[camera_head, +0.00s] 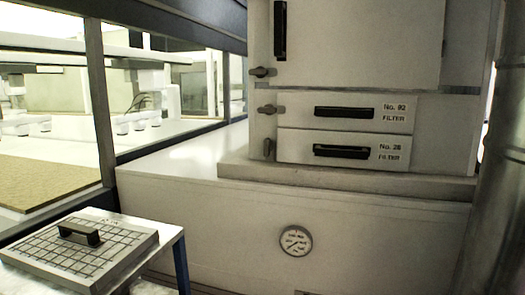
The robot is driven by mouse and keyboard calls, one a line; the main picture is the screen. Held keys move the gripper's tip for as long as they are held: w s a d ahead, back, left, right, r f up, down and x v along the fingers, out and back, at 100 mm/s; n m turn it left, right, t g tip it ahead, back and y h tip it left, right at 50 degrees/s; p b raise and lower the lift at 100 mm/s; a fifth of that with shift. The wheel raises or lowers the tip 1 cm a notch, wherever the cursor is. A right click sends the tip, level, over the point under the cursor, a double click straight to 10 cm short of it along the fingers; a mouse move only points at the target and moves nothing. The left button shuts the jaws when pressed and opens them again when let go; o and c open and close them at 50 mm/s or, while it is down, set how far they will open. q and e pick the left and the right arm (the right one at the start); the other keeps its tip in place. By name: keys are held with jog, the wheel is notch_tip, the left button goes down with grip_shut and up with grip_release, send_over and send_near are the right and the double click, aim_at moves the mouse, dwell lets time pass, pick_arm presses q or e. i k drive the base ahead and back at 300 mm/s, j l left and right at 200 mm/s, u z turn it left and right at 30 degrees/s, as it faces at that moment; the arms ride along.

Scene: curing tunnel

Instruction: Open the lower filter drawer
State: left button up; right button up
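The lower filter drawer (295,147) is a pale front low in the cabinet, with a black bar handle (342,151) and a label that seems to read "No. 2B FILTER". It looks shut. The small latch (268,148) at its left stands upright. Above it, the upper filter drawer (297,109), labelled "No. 02 FILTER", also looks shut, with its own black handle (344,112). The latch (270,109) beside the upper drawer lies level. Neither of my grippers is in view.
A cabinet door (360,45) with a black upright handle is above the drawers. A ledge (350,180) juts out below them. A gridded filter panel (82,262) lies on a stand at lower left. A round gauge (296,241) is below. A thick pipe (497,200) stands at right.

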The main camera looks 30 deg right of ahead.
aim_at(378, 152)
jog(key=z, duration=1.55)
